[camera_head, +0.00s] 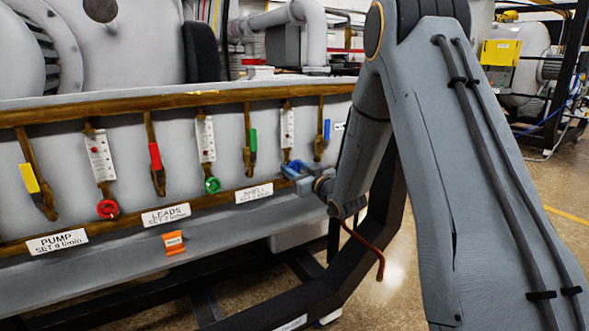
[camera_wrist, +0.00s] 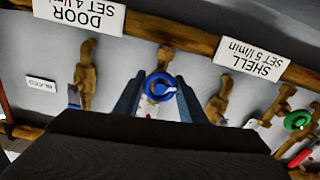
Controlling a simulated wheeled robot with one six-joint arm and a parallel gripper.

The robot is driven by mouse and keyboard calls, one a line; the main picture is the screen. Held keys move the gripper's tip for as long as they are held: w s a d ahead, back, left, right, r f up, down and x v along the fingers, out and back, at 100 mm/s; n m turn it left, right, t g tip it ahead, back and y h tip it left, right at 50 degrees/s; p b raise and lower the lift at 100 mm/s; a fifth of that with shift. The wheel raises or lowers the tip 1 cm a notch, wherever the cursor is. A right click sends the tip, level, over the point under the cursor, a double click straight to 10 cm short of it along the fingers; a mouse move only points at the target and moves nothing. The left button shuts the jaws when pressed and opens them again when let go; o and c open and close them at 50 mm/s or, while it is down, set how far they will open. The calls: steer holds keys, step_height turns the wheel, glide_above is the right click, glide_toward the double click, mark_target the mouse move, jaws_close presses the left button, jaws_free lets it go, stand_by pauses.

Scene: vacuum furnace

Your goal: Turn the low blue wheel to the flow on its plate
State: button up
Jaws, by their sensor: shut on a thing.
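The low blue wheel (camera_wrist: 160,87) sits at the bottom end of a flow tube, between the two fingers of my gripper (camera_wrist: 159,92) in the wrist view, which shows the panel upside down. My gripper is shut on the wheel's rim. In the head view my gripper (camera_head: 297,171) is at the panel's right part, under the white flow scale (camera_head: 287,128), and mostly covers the wheel. The SHELL plate (camera_head: 254,193) reads SET 5 l/min in the wrist view (camera_wrist: 249,54). The flow reading is too small to tell.
The DOOR plate (camera_wrist: 80,14) reads SET 4 l/min. Green wheel (camera_head: 212,185) and red wheel (camera_head: 107,208) are to the left. Coloured levers, such as the green one (camera_head: 253,140) and blue one (camera_head: 326,130), hang close by. An orange tag (camera_head: 173,242) is on the ledge below.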

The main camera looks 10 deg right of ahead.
steer(key=shift+n, duration=0.3)
steer(key=shift+n+b, duration=1.05)
steer(key=shift+n, duration=1.85)
steer(key=o, duration=1.1)
steer(key=shift+c, duration=0.2)
steer(key=v, duration=0.7)
steer(key=shift+s+d, duration=0.15)
steer(key=shift+s, duration=0.2)
